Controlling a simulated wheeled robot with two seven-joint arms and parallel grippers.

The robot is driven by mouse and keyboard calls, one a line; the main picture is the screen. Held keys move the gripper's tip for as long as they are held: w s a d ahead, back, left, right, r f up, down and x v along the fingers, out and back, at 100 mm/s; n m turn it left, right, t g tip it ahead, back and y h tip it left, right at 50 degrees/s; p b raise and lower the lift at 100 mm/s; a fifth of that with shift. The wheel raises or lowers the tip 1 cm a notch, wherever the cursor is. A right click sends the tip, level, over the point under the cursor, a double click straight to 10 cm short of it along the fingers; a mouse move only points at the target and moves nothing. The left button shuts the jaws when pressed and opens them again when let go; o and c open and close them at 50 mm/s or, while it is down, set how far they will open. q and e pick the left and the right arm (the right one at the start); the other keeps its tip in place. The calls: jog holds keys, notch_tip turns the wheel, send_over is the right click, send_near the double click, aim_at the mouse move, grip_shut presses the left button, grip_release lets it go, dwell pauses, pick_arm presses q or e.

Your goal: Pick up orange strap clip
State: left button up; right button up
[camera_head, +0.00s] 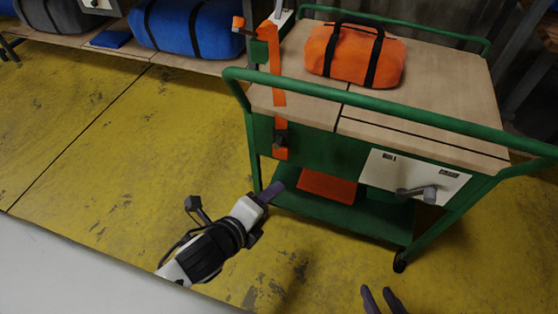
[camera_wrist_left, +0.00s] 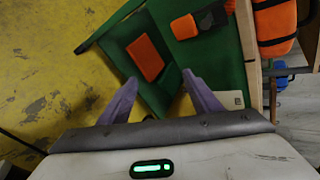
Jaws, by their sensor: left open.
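An orange strap (camera_head: 278,92) runs down the cart's near left side. A dark clip or buckle (camera_head: 281,139) sits low on it, with a short orange end (camera_head: 281,153) below. In the left wrist view the dark clip (camera_wrist_left: 211,17) and orange end (camera_wrist_left: 184,27) show beyond the fingers. My left gripper (camera_head: 270,192) is below and slightly left of the strap end in the head view. Its purple fingers (camera_wrist_left: 160,98) are apart and empty. My right gripper (camera_head: 383,299) shows only its fingers at the bottom edge, apart with nothing visible between them.
The green cart (camera_head: 420,117) carries an orange bag (camera_head: 355,55) on its wooden top. An orange flat item (camera_head: 327,187) lies on the lower shelf. A white panel with a grey handle (camera_head: 415,192) is on the near side. Yellow floor (camera_head: 100,150) is clear at left.

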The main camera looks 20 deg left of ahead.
aim_at(280, 152)
pick_arm(q)
jog(key=w+m+t+b, duration=0.1)
jog(key=w+m+b, duration=0.1)
jog(key=w+m, duration=0.1)
jog(key=w+a+m+t+y+b, duration=0.1)
jog(key=w+m+b, duration=0.1)
jog(key=w+m, duration=0.2)
jog(key=w+r+m+b, duration=0.1)
jog(key=w+m+b, duration=0.1)
jog(key=m, duration=0.4)
jog(key=shift+w+a+r+t+y, duration=0.1)
jog(key=shift+w+a+t+y, duration=0.25)
jog(key=shift+w, duration=0.4)
jog(key=b+x, duration=0.2)
jog(key=x, duration=0.2)
jog(key=shift+w, duration=0.35)
jog(key=c, duration=1.2)
pick_arm(e)
jog(key=shift+y, duration=0.4)
jog(key=f, duration=0.1)
jog(key=a+f, duration=0.1)
jog(key=f, duration=0.1)
jog(key=w+a+f, duration=0.1)
jog(key=f, duration=0.1)
